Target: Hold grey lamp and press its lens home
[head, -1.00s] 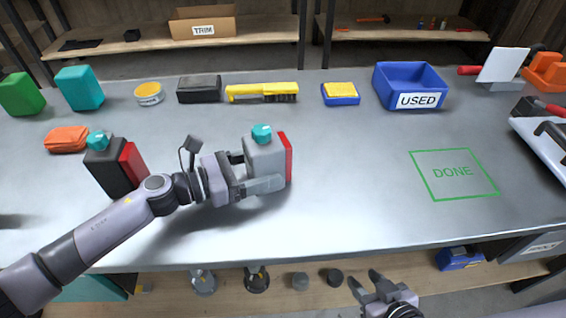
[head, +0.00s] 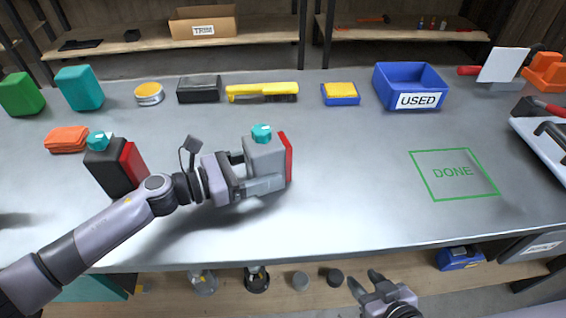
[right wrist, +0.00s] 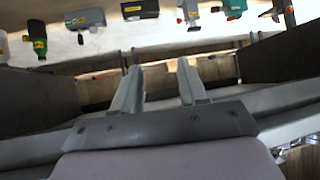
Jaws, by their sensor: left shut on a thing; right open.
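The grey lamp (head: 264,157) stands upright on the metal bench, with a teal knob (head: 261,132) on top and a red lens (head: 287,158) on its right face. My left gripper (head: 262,172) is shut on the grey lamp from the left, with one finger across its near side. Whether the lens sits flush cannot be told. My right gripper (head: 368,284) is open and empty, low in front of the bench edge. In the right wrist view, its two fingers (right wrist: 158,90) are apart with nothing between them.
A black lamp (head: 107,173) with a red lens stands left, behind my left forearm. A green DONE outline (head: 454,174) on the right is empty. A blue USED bin (head: 408,87), yellow brush (head: 262,92) and blue-yellow sponge (head: 340,93) line the back. The bench between lamp and outline is clear.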

